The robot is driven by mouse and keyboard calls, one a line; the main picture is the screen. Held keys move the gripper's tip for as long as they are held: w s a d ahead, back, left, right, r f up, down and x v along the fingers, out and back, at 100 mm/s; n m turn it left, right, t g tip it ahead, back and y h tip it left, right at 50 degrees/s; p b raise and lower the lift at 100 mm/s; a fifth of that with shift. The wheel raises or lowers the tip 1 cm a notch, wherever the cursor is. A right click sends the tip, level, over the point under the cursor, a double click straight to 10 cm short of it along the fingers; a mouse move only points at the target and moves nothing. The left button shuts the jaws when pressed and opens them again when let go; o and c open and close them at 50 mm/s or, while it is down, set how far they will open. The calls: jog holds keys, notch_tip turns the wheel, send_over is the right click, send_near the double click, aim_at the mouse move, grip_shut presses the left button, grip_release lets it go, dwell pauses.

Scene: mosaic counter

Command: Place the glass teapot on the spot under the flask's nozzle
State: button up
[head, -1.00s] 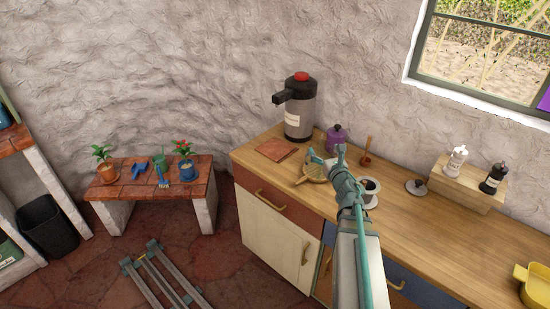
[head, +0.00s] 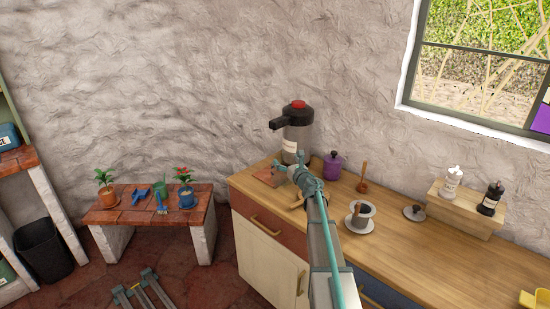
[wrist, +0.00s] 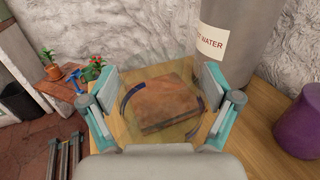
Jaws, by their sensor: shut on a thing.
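My gripper (head: 290,168) is shut on the glass teapot (wrist: 160,100), whose see-through body shows between the fingers in the wrist view, with dark curved bands at its sides. In the head view the teapot is mostly hidden by my gripper. The flask (head: 297,135) is grey with a black top, red button and a label ending in "WATER". Its nozzle (head: 277,124) points left. The reddish square tile (head: 268,177) lies on the counter below the nozzle. In the wrist view the tile shows through the teapot; I cannot tell whether the teapot touches it.
The purple pot (head: 333,165) stands right of the flask. The counter's left edge is close to the tile.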

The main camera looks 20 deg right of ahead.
aim_at(279, 159)
jog(key=shift+w+f+p, duration=0.45)
jog(key=shift+w+p, duration=0.25)
jog(key=shift+w, duration=1.1)
jog(key=shift+w+f+p, duration=0.45)
jog(key=shift+w+p, duration=0.2)
jog(key=shift+w, duration=1.15)
jog(key=shift+w+f+p, duration=0.45)
jog(key=shift+w+p, duration=0.25)
jog(key=shift+w, duration=1.1)
jog(key=shift+f, duration=0.35)
jog(key=shift+f, duration=0.15)
jog(key=o, duration=1.6)
